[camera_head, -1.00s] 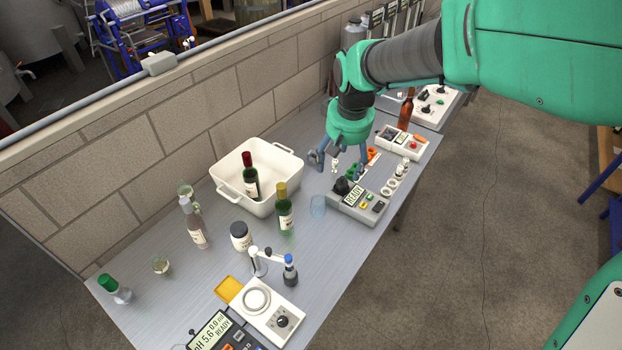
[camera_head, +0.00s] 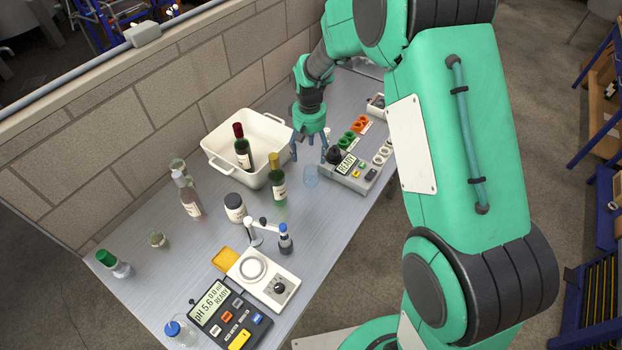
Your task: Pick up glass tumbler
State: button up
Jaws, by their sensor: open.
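A pale blue, see-through glass tumbler (camera_head: 311,176) stands upright on the grey table, between the green wine bottle and the grey READY device. My gripper (camera_head: 309,149) points down with its fingers spread, just behind and above the tumbler. Its fingers look empty and apart from the tumbler, though its exact height is hard to tell.
A green wine bottle (camera_head: 278,182) stands close left of the tumbler, and a white tub (camera_head: 216,154) holds another bottle behind it. The READY device (camera_head: 349,172) is close on the right. A titration-like stand (camera_head: 262,278) and a pH meter (camera_head: 229,317) are nearer.

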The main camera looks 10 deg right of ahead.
aim_at(311, 176)
dwell(0.3)
jog(key=shift+f+b, duration=0.5)
jog(key=shift+f, duration=3.8)
jog(key=shift+d+f+b, duration=0.15)
jog(key=shift+f+b, duration=0.1)
jog(key=shift+f, duration=1.05)
jog(key=shift+d+f+b, duration=0.1)
jog(key=shift+f+b, duration=0.15)
jog(key=shift+f, duration=1.05)
jog(key=c, duration=1.3)
jog(key=shift+r, duration=0.2)
